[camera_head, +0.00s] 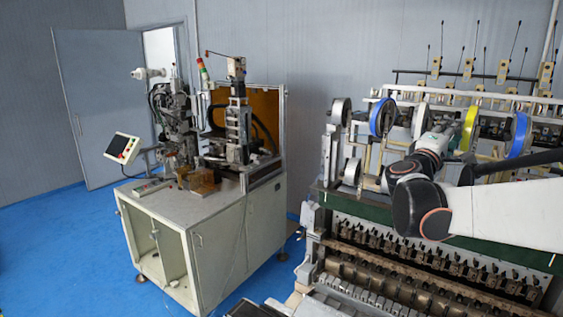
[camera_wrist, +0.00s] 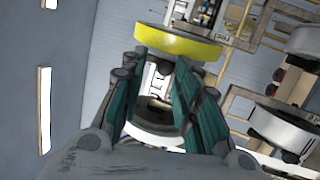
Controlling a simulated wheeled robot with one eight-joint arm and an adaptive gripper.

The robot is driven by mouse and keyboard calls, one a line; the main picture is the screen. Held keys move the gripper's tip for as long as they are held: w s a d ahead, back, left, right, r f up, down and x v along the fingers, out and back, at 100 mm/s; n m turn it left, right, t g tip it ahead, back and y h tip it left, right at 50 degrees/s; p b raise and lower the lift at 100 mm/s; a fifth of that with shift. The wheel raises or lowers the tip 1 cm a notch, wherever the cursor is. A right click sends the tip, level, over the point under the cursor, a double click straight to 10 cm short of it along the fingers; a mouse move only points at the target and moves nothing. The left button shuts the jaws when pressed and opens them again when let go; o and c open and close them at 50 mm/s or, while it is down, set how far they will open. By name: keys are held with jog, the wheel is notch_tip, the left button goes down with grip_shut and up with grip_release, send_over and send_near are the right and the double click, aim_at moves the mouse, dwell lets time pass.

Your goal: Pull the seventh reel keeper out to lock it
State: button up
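My gripper (camera_wrist: 160,70) shows in the wrist view with its two teal-padded fingers apart. A gap shows between the pads, and I see nothing clamped there. A yellow reel (camera_wrist: 178,42) lies just beyond the fingertips, and a pale round part (camera_wrist: 155,134) shows between the fingers lower down. In the head view the yellow reel (camera_head: 470,128) stands in the reel row of the winder, just right of my wrist. My fingers are hard to make out there. I cannot pick out the seventh reel keeper for certain in either view.
Blue reels (camera_head: 383,117) (camera_head: 518,135) and a white reel (camera_head: 341,110) stand along the same row. White reels (camera_wrist: 283,125) and frame bars lie right of my gripper in the wrist view. A separate machine cabinet (camera_head: 215,235) stands left, with blue floor (camera_head: 60,250) free.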

jog(key=shift+d, duration=0.2)
jog(key=shift+f, duration=0.1)
jog(key=s+a, duration=0.4)
jog(key=a, duration=0.1)
jog(key=shift+s+a, duration=0.3)
dwell(0.6)
jog(key=shift+f, duration=0.1)
